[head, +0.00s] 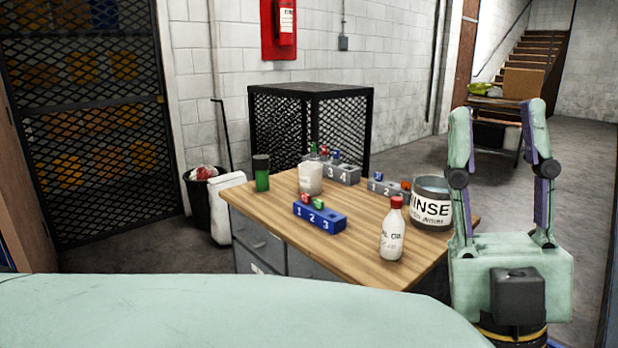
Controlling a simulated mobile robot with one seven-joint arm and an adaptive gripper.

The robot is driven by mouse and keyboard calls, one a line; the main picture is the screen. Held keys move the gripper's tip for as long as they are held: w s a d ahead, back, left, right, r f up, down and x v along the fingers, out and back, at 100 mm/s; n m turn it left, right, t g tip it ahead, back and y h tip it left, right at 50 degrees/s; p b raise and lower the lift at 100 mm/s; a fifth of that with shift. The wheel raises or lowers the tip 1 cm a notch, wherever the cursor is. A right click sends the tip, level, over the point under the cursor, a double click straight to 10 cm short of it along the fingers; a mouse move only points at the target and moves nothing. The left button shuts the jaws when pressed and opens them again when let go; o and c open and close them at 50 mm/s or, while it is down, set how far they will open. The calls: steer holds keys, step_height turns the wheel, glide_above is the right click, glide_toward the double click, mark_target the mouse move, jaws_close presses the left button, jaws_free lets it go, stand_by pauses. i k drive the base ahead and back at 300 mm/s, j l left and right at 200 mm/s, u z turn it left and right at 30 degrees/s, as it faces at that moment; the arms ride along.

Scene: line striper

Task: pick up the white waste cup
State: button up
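A white cup (310,179) stands upright on the wooden desk (345,250), toward its back left, just behind a blue block numbered 1 2 3. I take it to be the waste cup; no label on it is readable. My gripper (498,112) is at the right of the picture, fingers pointing up and spread apart, with nothing between them. It is nearer to me than the desk's right end, well apart from the white cup.
A black mesh cage (312,112) stands behind. A bin (205,190) stands left.

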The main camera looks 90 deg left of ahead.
mark_target(310, 172)
steer(key=u, duration=2.6)
steer(key=i+j+z, duration=0.2)
steer(key=z, duration=0.15)
steer(key=i+j+z, duration=0.15)
steer(key=j+z, duration=0.2)
steer(key=i+j+z, duration=0.15)
steer(key=j+z, duration=0.45)
steer(key=z, duration=0.15)
steer(key=k+j+z, duration=0.15)
steer(key=z, duration=0.25)
steer(key=i+j, duration=0.1)
steer(key=i, duration=0.3)
steer(key=i+j+u, duration=0.4)
steer(key=j, duration=0.3)
